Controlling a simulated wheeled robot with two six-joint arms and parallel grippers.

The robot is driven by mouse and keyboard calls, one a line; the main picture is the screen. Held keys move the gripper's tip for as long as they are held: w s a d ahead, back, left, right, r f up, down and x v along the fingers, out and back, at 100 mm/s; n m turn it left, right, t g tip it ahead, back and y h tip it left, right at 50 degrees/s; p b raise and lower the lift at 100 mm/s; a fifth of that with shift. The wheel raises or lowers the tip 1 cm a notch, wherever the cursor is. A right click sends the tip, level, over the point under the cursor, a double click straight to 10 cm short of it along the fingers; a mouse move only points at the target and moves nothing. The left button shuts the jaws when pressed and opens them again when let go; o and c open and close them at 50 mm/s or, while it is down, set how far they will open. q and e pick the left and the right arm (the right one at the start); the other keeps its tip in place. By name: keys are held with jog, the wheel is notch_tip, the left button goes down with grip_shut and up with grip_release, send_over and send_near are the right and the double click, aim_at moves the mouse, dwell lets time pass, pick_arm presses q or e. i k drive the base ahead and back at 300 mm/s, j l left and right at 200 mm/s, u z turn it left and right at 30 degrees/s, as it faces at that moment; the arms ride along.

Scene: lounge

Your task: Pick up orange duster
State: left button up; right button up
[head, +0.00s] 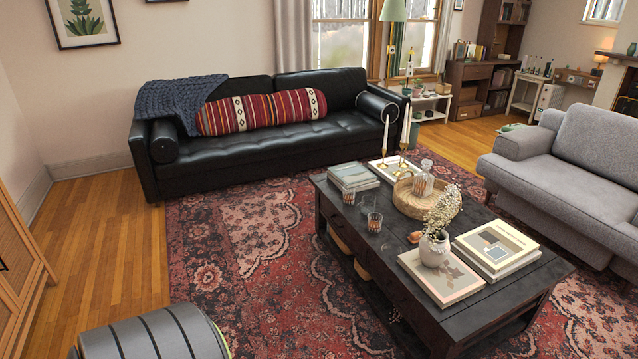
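I cannot make out an orange duster for certain. A small orange-brown object (415,237) lies on the dark coffee table (388,262), left of the white flower vase; it is too small to tell what it is. Neither of my grippers is in this head view.
The table also holds books (353,177), glass tumblers (374,222), a woven tray (412,203), candlesticks and a vase (434,249). A black sofa (255,140) stands behind, a grey sofa (575,160) at right. The patterned rug (250,245) left of the table is clear.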

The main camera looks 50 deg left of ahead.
aim_at(413, 238)
jog(key=u, duration=1.4)
